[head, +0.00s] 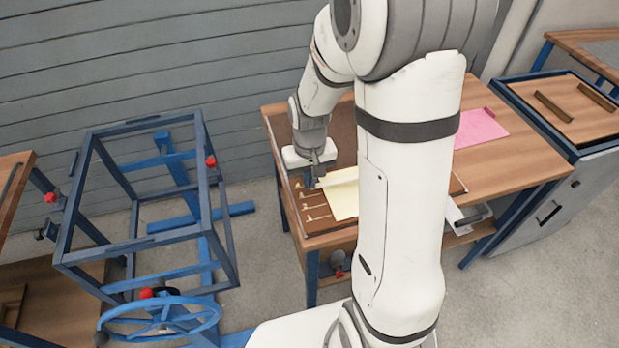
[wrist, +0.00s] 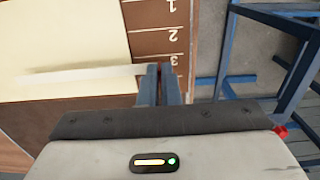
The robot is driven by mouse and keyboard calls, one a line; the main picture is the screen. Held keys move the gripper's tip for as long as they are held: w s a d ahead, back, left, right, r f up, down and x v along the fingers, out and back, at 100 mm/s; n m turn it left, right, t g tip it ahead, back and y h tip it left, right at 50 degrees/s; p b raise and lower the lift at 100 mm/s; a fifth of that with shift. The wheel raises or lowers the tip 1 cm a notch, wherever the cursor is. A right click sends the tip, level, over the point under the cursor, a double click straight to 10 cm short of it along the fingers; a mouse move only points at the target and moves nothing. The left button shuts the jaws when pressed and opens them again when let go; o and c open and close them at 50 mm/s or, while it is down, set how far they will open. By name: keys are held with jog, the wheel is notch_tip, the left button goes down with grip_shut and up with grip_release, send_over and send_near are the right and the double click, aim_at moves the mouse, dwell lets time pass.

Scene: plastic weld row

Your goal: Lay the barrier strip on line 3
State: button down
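My gripper (head: 318,182) is over the left part of the brown marked board (head: 288,186); it also shows in the wrist view (wrist: 160,70). Its fingers are close together at one end of a long pale strip, the barrier strip (wrist: 80,75), and appear shut on it. The strip runs left from the fingers across a cream sheet (head: 343,202) on the board. In the wrist view the fingertips are beside the number 3 mark (wrist: 174,61), with 2 and 1 farther up. I cannot tell whether the strip touches the sheet.
A pink sheet (head: 480,129) lies on the wooden table (head: 530,160) at right. A blue frame (head: 140,243) with a handwheel (head: 160,318) stands left of the table. A cabinet (head: 570,130) with two dark bars on top adjoins at right. My arm hides part of the table.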

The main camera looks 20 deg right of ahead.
jog(key=shift+f, duration=0.2)
dwell(0.5)
jog(key=shift+f+b, duration=0.4)
jog(key=shift+b, duration=0.1)
jog(key=shift+f+b, duration=0.75)
jog(key=shift+f, duration=0.1)
dwell(1.4)
jog(key=c, duration=1.6)
grip_release()
jog(key=shift+o, duration=0.7)
jog(key=o, duration=0.3)
jog(key=shift+r, duration=0.1)
